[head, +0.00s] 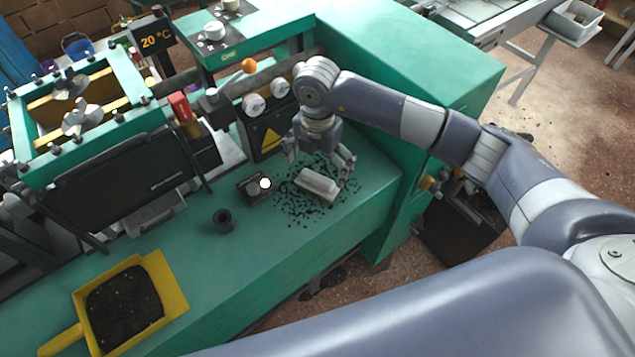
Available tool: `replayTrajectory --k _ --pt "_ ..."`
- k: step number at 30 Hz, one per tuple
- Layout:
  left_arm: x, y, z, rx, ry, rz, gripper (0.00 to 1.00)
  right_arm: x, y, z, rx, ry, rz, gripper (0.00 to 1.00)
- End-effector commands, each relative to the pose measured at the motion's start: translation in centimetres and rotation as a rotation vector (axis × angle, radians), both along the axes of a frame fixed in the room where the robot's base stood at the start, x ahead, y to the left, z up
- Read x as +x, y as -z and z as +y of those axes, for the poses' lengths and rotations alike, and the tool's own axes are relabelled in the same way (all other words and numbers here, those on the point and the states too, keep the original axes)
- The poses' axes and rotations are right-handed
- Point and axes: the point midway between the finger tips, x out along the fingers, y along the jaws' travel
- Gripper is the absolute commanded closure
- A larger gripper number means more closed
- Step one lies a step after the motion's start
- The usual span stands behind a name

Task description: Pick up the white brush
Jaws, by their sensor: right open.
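The white brush (317,184) lies on the green machine top (215,268), among scattered dark bits. My right gripper (319,168) is just above and behind it, pointing down, with its fingers spread apart. One finger is near the brush's left side and the other near its right end. I cannot tell whether a finger touches the brush. My left gripper is not in the picture.
A yellow dustpan (169,284) with dark matter lies at the front left. A small black box (255,190) and a black cup-like part (223,221) sit left of the brush. A control panel with white knobs (253,104) stands behind.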

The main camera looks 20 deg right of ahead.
Motion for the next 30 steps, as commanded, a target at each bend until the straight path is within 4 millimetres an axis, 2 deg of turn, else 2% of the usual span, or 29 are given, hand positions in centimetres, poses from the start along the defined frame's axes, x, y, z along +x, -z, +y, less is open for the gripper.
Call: replayTrajectory --k 3,11,18,27,29,30 --pt "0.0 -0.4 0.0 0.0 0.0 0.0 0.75 0.0 1.5 0.1 0.002 -0.001 0.002 0.0" --pt "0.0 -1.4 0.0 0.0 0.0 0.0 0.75 0.1 3.6 0.0 0.003 -0.001 0.003 0.0" --pt "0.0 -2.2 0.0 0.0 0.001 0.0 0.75 0.4 6.9 0.0 0.004 -0.002 0.002 0.0" --pt "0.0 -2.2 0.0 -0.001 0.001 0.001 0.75 0.4 7.6 -0.1 0.005 -0.003 -0.001 0.0" --pt "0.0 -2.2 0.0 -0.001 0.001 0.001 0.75 0.4 7.5 -0.1 0.005 -0.003 -0.001 0.11" --pt "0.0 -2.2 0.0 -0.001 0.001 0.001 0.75 0.4 7.5 -0.1 0.005 -0.003 -0.001 0.2"
